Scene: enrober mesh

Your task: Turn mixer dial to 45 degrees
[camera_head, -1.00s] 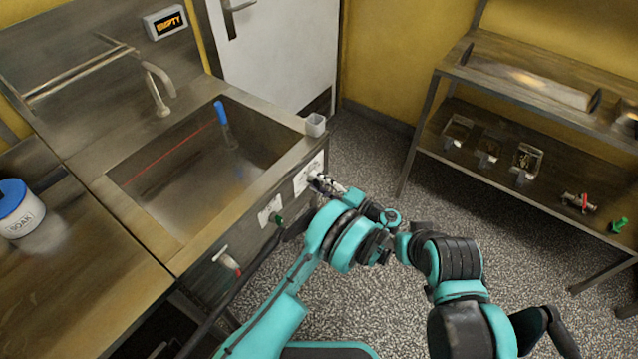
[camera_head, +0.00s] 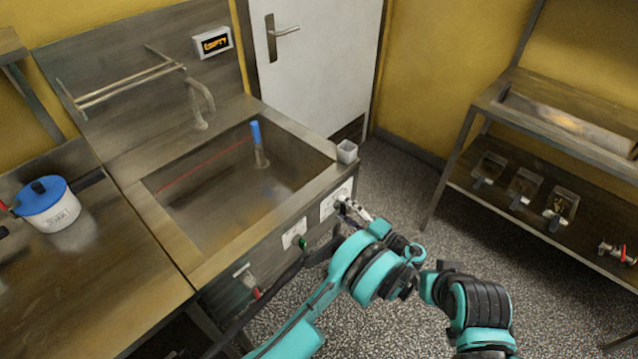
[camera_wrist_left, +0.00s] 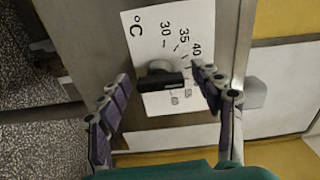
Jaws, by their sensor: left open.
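The mixer dial (camera_wrist_left: 160,76) is a black knob on a white plate (camera_wrist_left: 148,22) marked °C, with 30, 35 and 40 readable and further marks partly hidden. The plate also shows on the sink's front in the head view (camera_head: 328,206). My left gripper (camera_wrist_left: 160,80) is open, with one finger on each side of the knob. I cannot tell whether either finger touches it. In the head view the left gripper (camera_head: 352,210) is at the plate and hides the knob. My right gripper is not in view.
The sink (camera_head: 230,185) holds a blue-handled tool (camera_head: 256,140). A second plate (camera_head: 294,233) and a red-tipped lever (camera_head: 247,280) are left along the front. A blue-lidded pot (camera_head: 50,205) stands left; shelves (camera_head: 545,195) stand right.

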